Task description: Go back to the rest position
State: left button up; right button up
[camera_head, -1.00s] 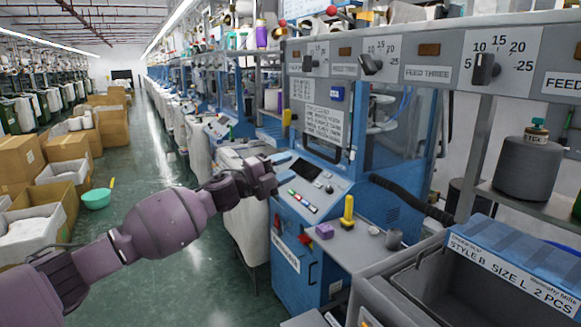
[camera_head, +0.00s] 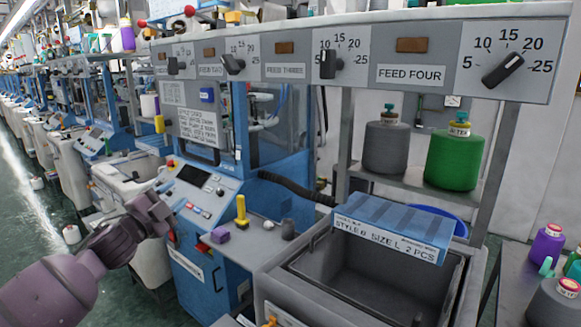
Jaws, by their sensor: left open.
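My left arm comes in from the lower left, and its gripper (camera_head: 160,214) is raised in front of the blue knitting machine (camera_head: 188,250), near the machine's control panel (camera_head: 200,185). Nothing shows between its fingers. I cannot tell from this view whether it touches the panel, but it appears in front of it. My right gripper is not in view.
A grey bin (camera_head: 283,283) stands at lower right, with a blue labelled packet (camera_head: 392,226) at its back edge. A yellow-handled tool (camera_head: 241,210) and purple block (camera_head: 220,236) are on the side shelf. Grey (camera_head: 387,148) and green (camera_head: 453,162) yarn cones stand on a shelf. The aisle floor (camera_head: 30,220) is at left.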

pick_arm(q)
jog(key=s+d+f+n+g+y, duration=0.1)
jog(key=s+f+n+y, duration=0.2)
jog(key=f, duration=0.4)
jog(key=s+f+n, duration=0.3)
jog(key=s+f, duration=0.1)
jog(key=f, duration=0.2)
jog(key=s+a+f+n+g+y, duration=0.1)
jog(key=s+f+n, duration=0.4)
jog(key=s+f, duration=0.8)
jog(key=s+f+n+g+y, duration=0.4)
jog(key=s+f, duration=0.9)
jog(key=s, duration=0.4)
jog(key=shift+s+a+n+g, duration=0.15)
jog(key=shift+a+n+g, duration=0.25)
jog(key=shift+n, duration=0.5)
